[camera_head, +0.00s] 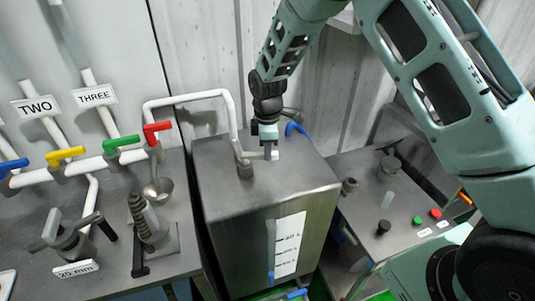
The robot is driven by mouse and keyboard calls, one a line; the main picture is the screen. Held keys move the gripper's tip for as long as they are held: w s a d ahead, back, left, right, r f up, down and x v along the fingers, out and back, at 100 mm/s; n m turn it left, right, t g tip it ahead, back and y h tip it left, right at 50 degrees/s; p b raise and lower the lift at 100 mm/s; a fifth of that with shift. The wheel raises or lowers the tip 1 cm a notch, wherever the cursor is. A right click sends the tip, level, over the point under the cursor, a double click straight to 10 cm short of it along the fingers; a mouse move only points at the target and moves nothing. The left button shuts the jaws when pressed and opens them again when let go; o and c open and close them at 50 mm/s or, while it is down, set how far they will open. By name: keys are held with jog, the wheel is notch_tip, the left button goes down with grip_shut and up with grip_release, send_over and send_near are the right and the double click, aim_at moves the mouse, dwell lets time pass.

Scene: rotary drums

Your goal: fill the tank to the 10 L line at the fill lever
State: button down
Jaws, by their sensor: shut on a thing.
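The tank (265,210) is a grey metal box in the middle. A white pipe (190,97) bends down to a grey fitting on its top. A short pale lever (255,156), seemingly the fill lever, sticks out rightward from that fitting. My gripper (269,152) points down from above and is shut on this lever; its fingers partly hide the lever's end. On the tank's front is a narrow upright gauge tube (271,245) beside a white scale plate (289,245). The tube shows blue near its foot; the scale marks are too small to read.
Blue, yellow, green and red valve handles (157,128) sit on pipes at left, with signs TWO and THREE. A left bench (105,265) holds fixtures and a 25 mm label. A right bench (365,215) has green, red and black buttons. A blue curved piece (297,128) is behind my gripper.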

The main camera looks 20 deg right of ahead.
jog(key=w+n, duration=0.2)
jog(key=n, duration=0.1)
jog(key=shift+d+b, duration=0.15)
jog(key=shift+b, duration=0.15)
jog(key=c, duration=1.3)
grip_release()
jog(key=shift+r, duration=0.1)
notch_tip(320, 180, up, 17)
jog(key=b, duration=0.3)
jog(key=shift+r+b, duration=0.15)
jog(key=shift+b, duration=0.25)
